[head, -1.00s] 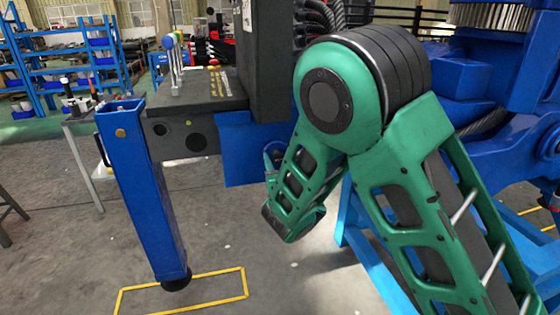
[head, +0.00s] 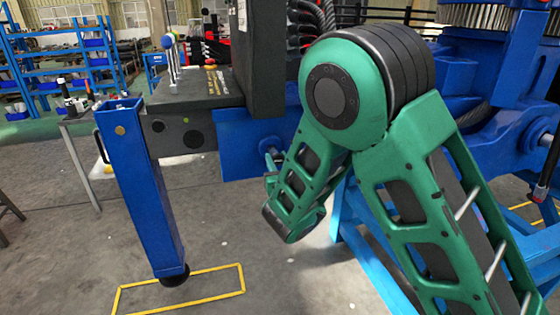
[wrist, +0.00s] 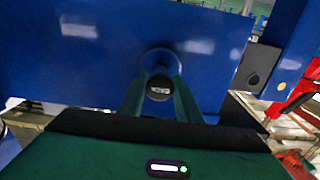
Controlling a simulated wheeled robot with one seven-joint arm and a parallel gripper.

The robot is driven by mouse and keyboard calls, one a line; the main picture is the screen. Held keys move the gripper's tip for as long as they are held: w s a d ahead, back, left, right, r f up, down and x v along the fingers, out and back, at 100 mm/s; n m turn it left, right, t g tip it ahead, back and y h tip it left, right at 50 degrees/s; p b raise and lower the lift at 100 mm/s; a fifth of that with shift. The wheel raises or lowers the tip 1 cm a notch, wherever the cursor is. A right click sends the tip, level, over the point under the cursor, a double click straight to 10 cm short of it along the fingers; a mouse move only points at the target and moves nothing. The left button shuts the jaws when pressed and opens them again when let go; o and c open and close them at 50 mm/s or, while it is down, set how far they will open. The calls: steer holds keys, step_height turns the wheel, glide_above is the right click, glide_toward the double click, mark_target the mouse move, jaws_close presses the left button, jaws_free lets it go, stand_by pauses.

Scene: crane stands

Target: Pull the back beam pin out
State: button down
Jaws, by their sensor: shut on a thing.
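The pin shows end-on in the wrist view as a dark round head (wrist: 158,89), in front of the flat blue face of the beam (wrist: 90,60). My gripper (wrist: 160,68) is shut on this pin, with one green finger on each side of it. The pin's far end is hidden, and I cannot tell how deep it sits. In the head view, the blue beam plate (head: 232,150) hangs behind my green arm, and a small round blue part, likely the pin, (head: 269,146) shows at its right edge. My gripper is mostly hidden there.
A blue outrigger leg (head: 145,190) stands left of the beam, above a yellow floor rectangle (head: 215,292). Blue crane framework (head: 375,265) lies close behind my arm on the right. A grey table (head: 75,125) stands at the left; floor between is clear.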

steer(key=shift+s+d+f, duration=0.1)
steer(key=shift+s+d, duration=0.1)
steer(key=shift+d, duration=0.15)
steer(key=shift+s+a, duration=0.15)
steer(key=shift+a, duration=0.15)
steer(key=c, duration=1.3)
jaws_free()
steer(key=shift+s, duration=0.1)
steer(key=shift+d, duration=0.1)
steer(key=v, duration=1)
steer(key=shift+s, duration=0.25)
steer(key=shift+w+d, duration=0.1)
steer(key=shift+d, duration=0.1)
